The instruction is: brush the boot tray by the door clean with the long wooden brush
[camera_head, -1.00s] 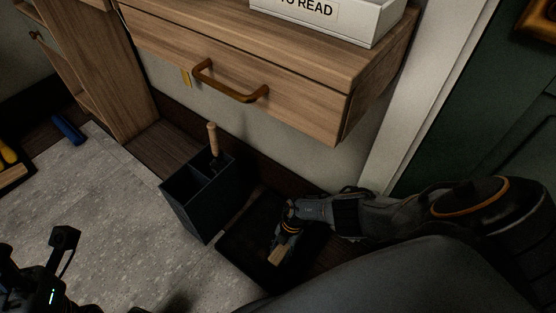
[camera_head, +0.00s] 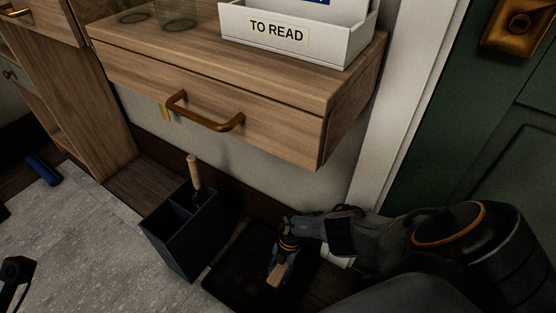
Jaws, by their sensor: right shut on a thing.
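The black boot tray (camera_head: 232,281) lies on the floor below the drawer, beside the green door. My right gripper (camera_head: 281,266) is over the tray and shut on the wooden brush (camera_head: 275,277). Only a short light wooden piece of the brush shows below the fingers; its bristles and the rest are hidden. I cannot tell whether the brush touches the tray. A small dark part of my left arm (camera_head: 17,270) shows at the lower left edge; its fingers are out of view.
A dark divided bin (camera_head: 183,240) with a wooden-handled tool (camera_head: 194,175) stands left of the tray. A wooden drawer unit (camera_head: 250,95) with a brass handle overhangs the area and bears a white "TO READ" box (camera_head: 335,45). The green door (camera_head: 450,130) is right. A blue object (camera_head: 43,170) lies far left.

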